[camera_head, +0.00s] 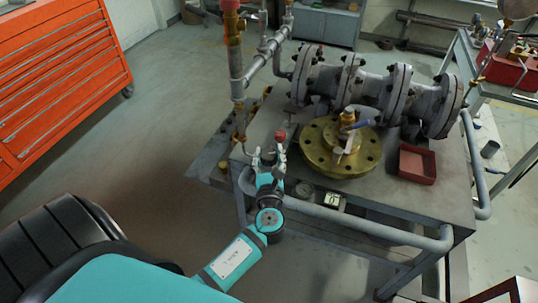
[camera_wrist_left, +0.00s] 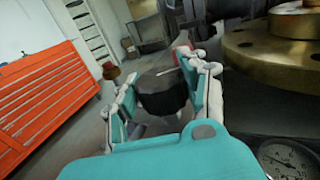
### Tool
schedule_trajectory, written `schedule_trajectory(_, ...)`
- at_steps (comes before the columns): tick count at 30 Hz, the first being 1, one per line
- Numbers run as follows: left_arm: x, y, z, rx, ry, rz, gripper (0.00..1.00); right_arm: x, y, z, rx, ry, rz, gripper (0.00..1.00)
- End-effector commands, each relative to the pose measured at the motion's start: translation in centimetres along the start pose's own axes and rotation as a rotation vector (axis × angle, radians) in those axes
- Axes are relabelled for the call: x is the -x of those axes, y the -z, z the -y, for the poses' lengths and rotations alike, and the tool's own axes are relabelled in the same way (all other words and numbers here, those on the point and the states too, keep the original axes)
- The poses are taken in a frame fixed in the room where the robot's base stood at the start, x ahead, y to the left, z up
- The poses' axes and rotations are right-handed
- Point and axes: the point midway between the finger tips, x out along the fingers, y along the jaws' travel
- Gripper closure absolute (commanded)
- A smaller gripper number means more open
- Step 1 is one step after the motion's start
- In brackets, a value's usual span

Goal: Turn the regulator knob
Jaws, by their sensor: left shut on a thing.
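My left gripper (camera_head: 267,158) reaches in from the lower left, at the left end of the metal workbench (camera_head: 445,195). In the left wrist view, its two teal-and-white fingers (camera_wrist_left: 162,92) stand on either side of a dark, round knob (camera_wrist_left: 160,98) and are shut on it. In the head view the gripper largely hides the knob. A reddish part (camera_wrist_left: 182,42) shows just behind the knob in the wrist view. A round pressure gauge (camera_head: 304,190) sits on the bench front, right of the gripper; it also shows in the wrist view (camera_wrist_left: 288,160).
A brass flange (camera_head: 365,158) and a large grey flanged valve pipe (camera_head: 370,90) stand on the bench. A red tray (camera_head: 417,164) lies to the right. A vertical pipe (camera_head: 236,70) rises near the gripper. An orange tool cabinet (camera_head: 60,75) stands left, with open floor between.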

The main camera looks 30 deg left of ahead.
Motion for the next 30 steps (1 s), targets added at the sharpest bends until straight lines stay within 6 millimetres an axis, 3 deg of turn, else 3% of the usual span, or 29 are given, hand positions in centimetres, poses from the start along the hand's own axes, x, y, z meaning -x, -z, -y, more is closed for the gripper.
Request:
schedule_trajectory(8,0.0,-0.1,-0.1,-0.005,0.078,0.000,0.89,0.6,0.1,0.3,-0.001,0.003,-0.001,0.76)
schedule_trajectory(16,0.0,0.1,-0.2,-0.009,0.278,0.001,0.89,0.8,0.1,0.3,-0.001,0.004,-0.001,0.76)
schedule_trajectory(30,0.0,0.7,-0.1,-0.008,0.647,0.001,0.89,-3.6,-0.3,0.4,0.000,0.004,-0.001,0.76)
